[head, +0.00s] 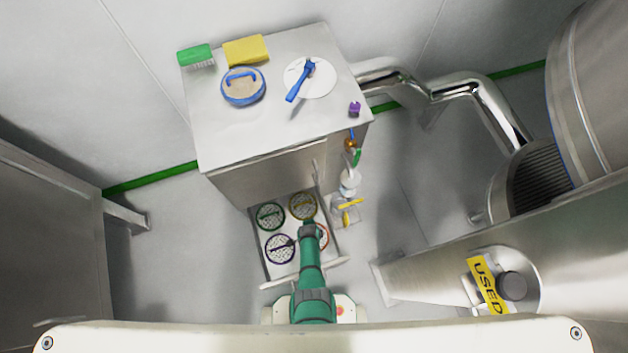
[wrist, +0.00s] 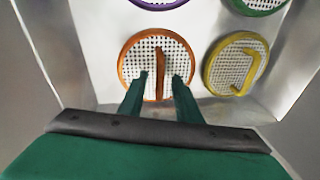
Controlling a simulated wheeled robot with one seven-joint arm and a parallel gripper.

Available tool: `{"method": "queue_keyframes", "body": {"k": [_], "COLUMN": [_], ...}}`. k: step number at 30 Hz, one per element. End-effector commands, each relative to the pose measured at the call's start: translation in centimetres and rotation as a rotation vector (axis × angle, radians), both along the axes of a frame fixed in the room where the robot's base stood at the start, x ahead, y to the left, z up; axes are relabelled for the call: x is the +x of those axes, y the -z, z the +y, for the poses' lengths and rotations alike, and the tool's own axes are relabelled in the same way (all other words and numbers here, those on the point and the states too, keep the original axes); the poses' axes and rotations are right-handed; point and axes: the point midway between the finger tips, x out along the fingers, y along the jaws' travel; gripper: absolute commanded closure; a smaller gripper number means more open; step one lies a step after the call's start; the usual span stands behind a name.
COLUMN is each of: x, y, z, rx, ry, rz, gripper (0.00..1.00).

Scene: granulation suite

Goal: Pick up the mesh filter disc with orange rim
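The mesh filter disc with orange rim (wrist: 130,62) lies flat in an open drawer, with a raised orange handle bar (wrist: 159,62) across its middle. In the head view only the right part of its rim (head: 327,235) shows; my arm hides the rest. My gripper (wrist: 160,82) is open, its two green fingers apart on either side of the handle bar, over the disc. In the wrist view I see a gap between each finger and the bar. I cannot tell how far the fingertips are above the mesh.
The drawer (head: 290,271) also holds a yellow-rimmed disc (wrist: 222,65), a green-rimmed disc (head: 270,216) and a purple-rimmed disc (head: 280,249). Drawer walls stand close around them. Above is a steel cabinet top (head: 240,130) with a brush, a sponge and other items. Bottles hang at the cabinet's right side.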

Motion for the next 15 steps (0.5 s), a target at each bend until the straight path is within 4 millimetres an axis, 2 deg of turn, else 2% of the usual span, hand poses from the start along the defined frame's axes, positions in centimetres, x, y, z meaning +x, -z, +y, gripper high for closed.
{"method": "queue_keyframes", "body": {"k": [1, 3, 4, 15], "x": [-0.01, -0.02, -0.02, 0.0], "y": [0.0, 0.0, 0.0, -0.03], "z": [0.0, 0.0, 0.0, 0.0], "rx": [0.0, 0.0, 0.0, 0.0], "ry": [0.0, 0.0, 0.0, 0.0], "rz": [0.0, 0.0, 0.0, 0.0], "gripper": [0.8, 0.97, 1.0, 1.0]}}
